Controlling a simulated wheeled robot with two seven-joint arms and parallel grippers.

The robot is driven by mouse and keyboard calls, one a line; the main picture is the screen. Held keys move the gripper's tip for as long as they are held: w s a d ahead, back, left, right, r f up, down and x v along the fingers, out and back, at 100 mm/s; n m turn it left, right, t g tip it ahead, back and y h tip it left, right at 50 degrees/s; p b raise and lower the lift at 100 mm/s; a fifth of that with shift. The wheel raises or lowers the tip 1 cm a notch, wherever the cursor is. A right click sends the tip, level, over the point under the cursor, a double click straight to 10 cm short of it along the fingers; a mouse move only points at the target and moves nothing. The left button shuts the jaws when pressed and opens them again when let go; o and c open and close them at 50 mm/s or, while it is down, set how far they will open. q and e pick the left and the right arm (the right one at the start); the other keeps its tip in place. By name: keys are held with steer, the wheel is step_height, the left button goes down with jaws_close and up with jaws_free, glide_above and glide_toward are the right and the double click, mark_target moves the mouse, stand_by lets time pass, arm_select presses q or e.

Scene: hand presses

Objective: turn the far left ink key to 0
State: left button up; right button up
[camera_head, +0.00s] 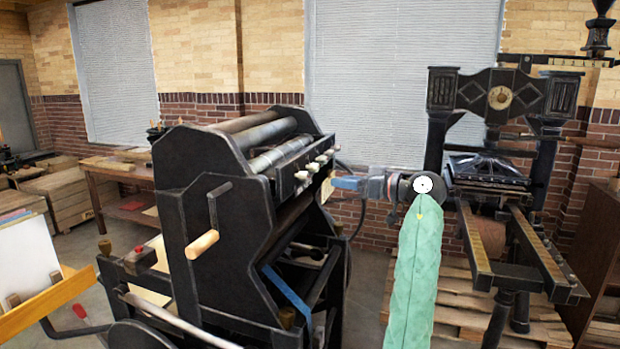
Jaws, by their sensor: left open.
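The black press (230,190) fills the middle of the head view. A row of several small pale ink keys runs along its right side below the rollers. The far left ink key (301,176) is the leftmost and nearest of the row. Its setting is too small to read. My left gripper (336,183) has blue-grey fingers pointing left towards the row, a little right of and below the keys. It is seen side-on, open, and looks apart from the far left key. A small pale-yellow piece shows by the fingertips. My right gripper is out of view.
My green-sleeved arm rises in front of a second black hand press (500,170) on a wooden pallet (460,308). The first press has a crank with a wooden handle (202,244) on its near side. An orange-edged board (45,303) with white paper stands at the left.

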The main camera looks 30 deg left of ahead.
mark_target(308, 176)
arm_select(q)
steer(key=s+a+n+g+p, duration=0.1)
steer(key=a, duration=0.1)
steer(key=s+a+r+n+g+p, duration=0.1)
steer(key=s+a, duration=0.1)
steer(key=s+a+n+g+p, duration=0.1)
steer(key=s+a+n, duration=0.1)
steer(key=shift+s+a+r+g+p, duration=0.15)
steer(key=shift+s+r+g+p, duration=0.1)
steer(key=shift+g+p, duration=0.05)
steer(key=shift+s+a+f, duration=0.1)
steer(key=shift+s+a, duration=0.05)
steer(key=shift+a, duration=0.35)
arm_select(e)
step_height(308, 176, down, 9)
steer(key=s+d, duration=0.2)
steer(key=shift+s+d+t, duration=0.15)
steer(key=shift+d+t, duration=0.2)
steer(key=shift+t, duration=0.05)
arm_select(q)
jaws_close()
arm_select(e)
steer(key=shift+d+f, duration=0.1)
